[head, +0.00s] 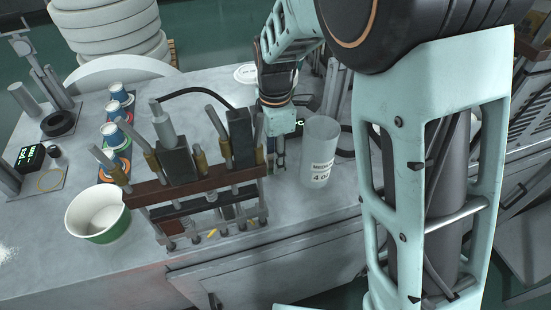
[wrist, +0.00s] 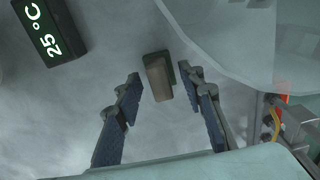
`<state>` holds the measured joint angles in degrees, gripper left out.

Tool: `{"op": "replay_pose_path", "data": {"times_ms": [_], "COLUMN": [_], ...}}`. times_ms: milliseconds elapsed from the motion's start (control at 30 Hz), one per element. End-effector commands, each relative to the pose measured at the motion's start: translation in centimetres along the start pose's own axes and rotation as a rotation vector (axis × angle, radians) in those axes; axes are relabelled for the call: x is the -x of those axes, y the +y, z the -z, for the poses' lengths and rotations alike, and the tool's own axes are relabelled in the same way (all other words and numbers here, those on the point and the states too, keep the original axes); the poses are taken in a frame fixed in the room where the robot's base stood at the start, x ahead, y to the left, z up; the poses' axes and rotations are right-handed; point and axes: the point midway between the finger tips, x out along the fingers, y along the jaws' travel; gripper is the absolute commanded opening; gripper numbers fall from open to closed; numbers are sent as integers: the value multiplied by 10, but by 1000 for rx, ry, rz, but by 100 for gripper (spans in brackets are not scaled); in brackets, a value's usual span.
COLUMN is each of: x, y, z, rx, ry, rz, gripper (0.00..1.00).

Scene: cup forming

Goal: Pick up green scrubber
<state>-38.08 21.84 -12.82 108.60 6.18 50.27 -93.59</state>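The scrubber (wrist: 158,80) shows in the wrist view as a small block with a tan face and dark green along its edge. It lies on the grey worktop. My gripper (wrist: 160,75) is open, with its two blue-padded fingers apart on either side of the scrubber's near end. The scrubber lies between and slightly beyond the fingertips, and I see no contact. In the head view my gripper (head: 278,160) points down between the rack and the clear cup. I cannot make out the scrubber in the head view.
A translucent measuring cup (head: 320,155) stands close right of my gripper; its wall (wrist: 225,40) shows in the wrist view. A rack with posts (head: 190,185) stands close left. A dark "25°C" display (wrist: 50,30) is at upper left. A white-green bowl (head: 97,215) stands farther left.

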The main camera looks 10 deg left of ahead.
Motion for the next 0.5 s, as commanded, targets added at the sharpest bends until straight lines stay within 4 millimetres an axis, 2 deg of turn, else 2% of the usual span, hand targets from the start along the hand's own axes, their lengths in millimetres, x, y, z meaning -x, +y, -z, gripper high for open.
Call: {"op": "replay_pose_path", "data": {"times_ms": [267,500], "x": [-4,-4], "y": [0,0], "z": [0,0], "rx": [0,0], "ry": [0,0], "rz": [-1,-1], "gripper": [36,10]}}
